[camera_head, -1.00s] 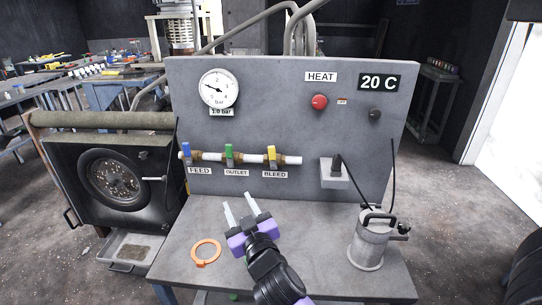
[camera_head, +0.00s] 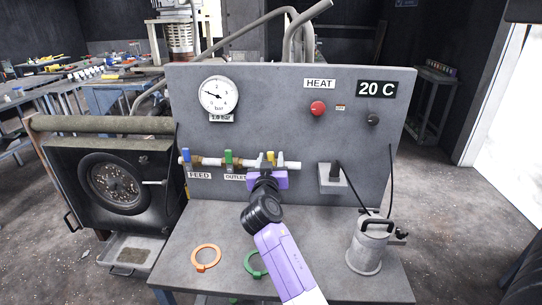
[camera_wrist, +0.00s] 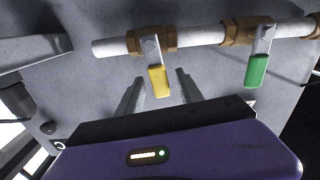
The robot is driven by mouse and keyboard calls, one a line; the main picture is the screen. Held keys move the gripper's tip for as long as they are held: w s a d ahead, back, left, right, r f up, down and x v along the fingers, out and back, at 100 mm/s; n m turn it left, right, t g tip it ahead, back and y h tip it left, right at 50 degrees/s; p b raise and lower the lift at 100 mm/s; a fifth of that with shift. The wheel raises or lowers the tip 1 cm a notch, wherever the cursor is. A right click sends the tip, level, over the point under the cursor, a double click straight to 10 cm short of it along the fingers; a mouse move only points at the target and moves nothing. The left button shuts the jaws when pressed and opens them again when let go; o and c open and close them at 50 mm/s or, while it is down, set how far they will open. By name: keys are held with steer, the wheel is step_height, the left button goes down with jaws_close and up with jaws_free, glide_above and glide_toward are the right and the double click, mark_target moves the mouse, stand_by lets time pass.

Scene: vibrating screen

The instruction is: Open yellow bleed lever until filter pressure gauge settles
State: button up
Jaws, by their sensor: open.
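The yellow bleed lever (camera_head: 272,158) is on the pipe at the right of the valve row, partly hidden by my gripper (camera_head: 268,163). In the wrist view the yellow lever (camera_wrist: 158,78) hangs from its brass valve, in line with the gap between the open fingers of my gripper (camera_wrist: 160,82). A finger shows on each side of it, and I see no grip on it. The filter pressure gauge (camera_head: 219,95) is at the upper left of the panel; the label below it reads 1.0 bar.
The green outlet lever (camera_head: 229,157) and blue feed lever (camera_head: 186,156) are to the left on the same pipe. An orange ring (camera_head: 206,257) and a green ring (camera_head: 254,264) lie on the bench. A grey canister (camera_head: 368,247) stands at the right.

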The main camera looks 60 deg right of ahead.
steer(key=shift+w+d, duration=0.15)
steer(key=shift+d, duration=0.3)
steer(key=shift+c, duration=0.4)
jaws_close()
stand_by(0.8)
